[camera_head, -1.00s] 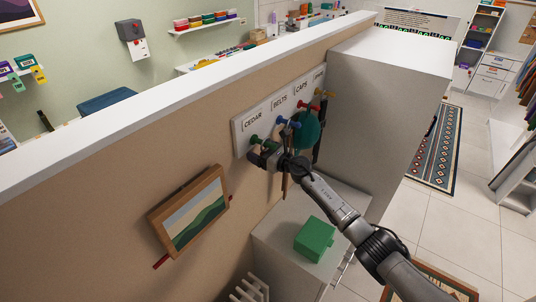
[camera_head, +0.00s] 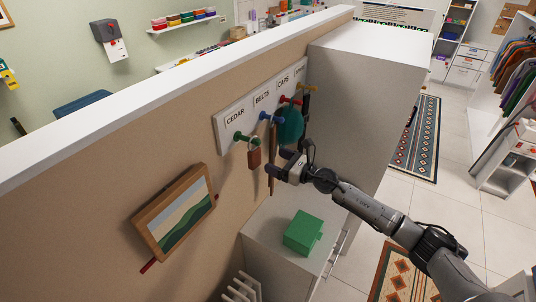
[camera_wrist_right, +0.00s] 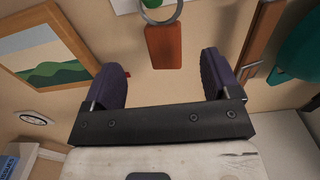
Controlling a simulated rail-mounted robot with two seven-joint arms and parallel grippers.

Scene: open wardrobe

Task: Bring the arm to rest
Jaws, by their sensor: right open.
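My right gripper (camera_head: 280,163) is open and empty, out in front of the wall and to the right of the green peg. It also shows in the right wrist view (camera_wrist_right: 168,75), with its two dark pads apart. A reddish-brown cedar block (camera_head: 254,160) hangs by a ring from the green peg (camera_head: 241,137) under the CEDAR label. The block also shows in the right wrist view (camera_wrist_right: 164,46), beyond the open fingers and apart from them. The peg board (camera_head: 231,124) is on the tan wall. My left gripper is not in view.
A brown belt (camera_head: 272,150) hangs on the blue peg and a teal cap (camera_head: 291,125) on the red one, close to my gripper. A green box (camera_head: 303,233) stands on the low cabinet below. A framed picture (camera_head: 180,212) hangs at the left.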

